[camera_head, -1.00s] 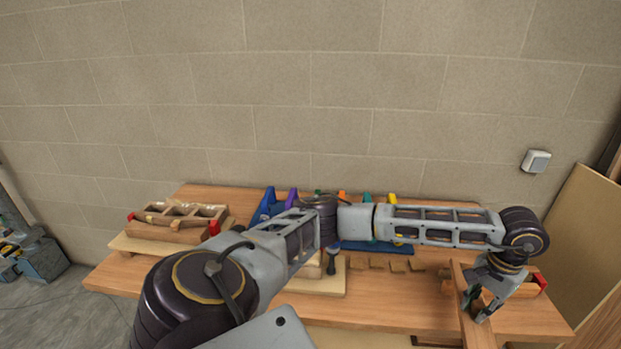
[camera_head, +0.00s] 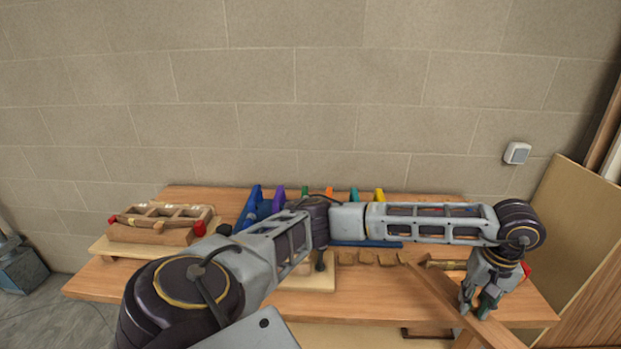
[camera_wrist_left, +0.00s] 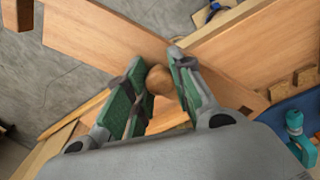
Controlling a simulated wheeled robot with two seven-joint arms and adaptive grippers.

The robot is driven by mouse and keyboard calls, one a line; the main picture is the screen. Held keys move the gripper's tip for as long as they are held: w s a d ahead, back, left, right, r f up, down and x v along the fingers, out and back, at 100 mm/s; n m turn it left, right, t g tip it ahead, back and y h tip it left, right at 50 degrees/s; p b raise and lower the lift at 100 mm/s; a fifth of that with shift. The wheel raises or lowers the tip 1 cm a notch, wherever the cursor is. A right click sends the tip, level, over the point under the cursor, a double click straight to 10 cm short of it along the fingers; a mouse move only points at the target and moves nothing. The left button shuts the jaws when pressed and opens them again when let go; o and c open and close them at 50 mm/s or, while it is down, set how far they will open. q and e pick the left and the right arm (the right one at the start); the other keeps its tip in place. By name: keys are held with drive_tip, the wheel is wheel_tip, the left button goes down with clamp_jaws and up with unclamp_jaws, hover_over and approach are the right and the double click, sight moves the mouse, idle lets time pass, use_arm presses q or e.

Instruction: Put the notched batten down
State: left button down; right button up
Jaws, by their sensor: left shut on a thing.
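The notched batten (camera_head: 437,290) is a long, plain light-wood strip. In the head view it runs diagonally from near the small blocks down to the front right, past the table's front edge. In the left wrist view the batten (camera_wrist_left: 100,35) runs from the upper left behind my fingers. My left gripper (camera_head: 478,303) is over the batten, pointing down. In the left wrist view its green-padded fingers (camera_wrist_left: 160,88) are shut on a rounded brown knob (camera_wrist_left: 158,79) at the batten. I cannot tell whether the batten touches the tabletop. My right gripper is not in view.
The workbench (camera_head: 360,310) stands against a block wall. Several small wooden blocks (camera_head: 365,259) line its middle. Coloured clamps (camera_head: 278,200) stand at the back, partly behind my left arm. A wooden form (camera_head: 160,230) lies at the left. A panel (camera_head: 570,220) leans at the right.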

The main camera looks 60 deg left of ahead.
use_arm(q)
drive_tip(key=n, duration=0.6)
drive_tip(key=shift+s+a, duration=0.35)
drive_tip(key=n, duration=0.5)
drive_tip(key=shift+s+a, duration=0.15)
drive_tip(key=shift+a, duration=0.05)
drive_tip(key=shift+n, duration=0.6)
